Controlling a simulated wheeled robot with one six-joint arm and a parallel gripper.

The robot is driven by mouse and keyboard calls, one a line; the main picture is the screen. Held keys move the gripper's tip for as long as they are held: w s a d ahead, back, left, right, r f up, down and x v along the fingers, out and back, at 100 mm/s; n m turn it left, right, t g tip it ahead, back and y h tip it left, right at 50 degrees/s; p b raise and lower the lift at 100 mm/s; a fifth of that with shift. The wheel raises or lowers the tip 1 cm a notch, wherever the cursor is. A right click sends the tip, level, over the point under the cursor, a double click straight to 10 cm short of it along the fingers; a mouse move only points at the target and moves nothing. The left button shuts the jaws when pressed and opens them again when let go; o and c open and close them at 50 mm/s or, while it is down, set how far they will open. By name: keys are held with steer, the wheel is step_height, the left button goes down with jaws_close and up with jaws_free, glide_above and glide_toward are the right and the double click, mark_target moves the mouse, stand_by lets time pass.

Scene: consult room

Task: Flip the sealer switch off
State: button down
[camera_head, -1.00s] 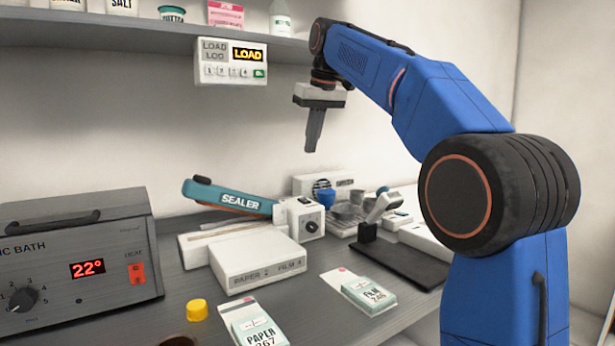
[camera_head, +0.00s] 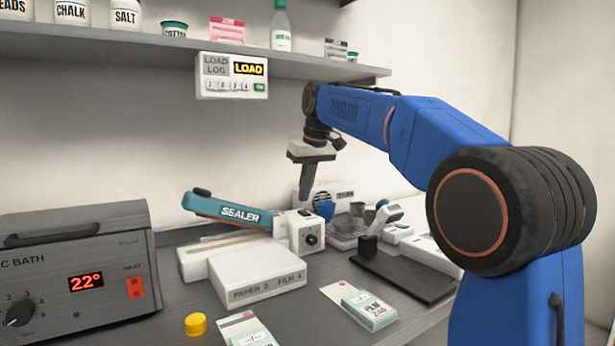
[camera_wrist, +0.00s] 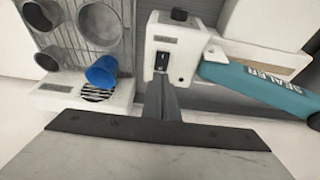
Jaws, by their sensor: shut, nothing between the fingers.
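The sealer (camera_head: 300,230) is a white unit with a teal arm (camera_head: 235,211) marked SEALER, raised at its left end. A black round knob (camera_head: 312,240) shows on its front face. In the wrist view the sealer's white end (camera_wrist: 178,48) carries a small dark rocker switch (camera_wrist: 161,62); its setting is too small to tell. My gripper (camera_head: 305,198) points down above the sealer's right end in the head view. In the wrist view my gripper (camera_wrist: 160,82) is shut and empty, its tips just below the switch in the picture. I cannot tell whether they touch it.
A blue cup (camera_wrist: 102,72) and a rack of grey cups (camera_wrist: 85,30) stand close beside the sealer. A shelf (camera_head: 150,45) with a load display (camera_head: 231,76) hangs above. A grey bath unit (camera_head: 75,265) stands left, a white box (camera_head: 257,275) in front.

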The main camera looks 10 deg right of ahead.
mark_target(305, 213)
steer(key=shift+w+f, duration=0.1)
steer(key=shift+f, duration=1.3)
steer(key=shift+w+f, duration=0.1)
steer(key=shift+f, duration=0.2)
steer(key=shift+s+d+f, duration=0.1)
steer(key=shift+s+d, duration=0.1)
steer(key=shift+s, duration=0.6)
steer(key=v, duration=1.8)
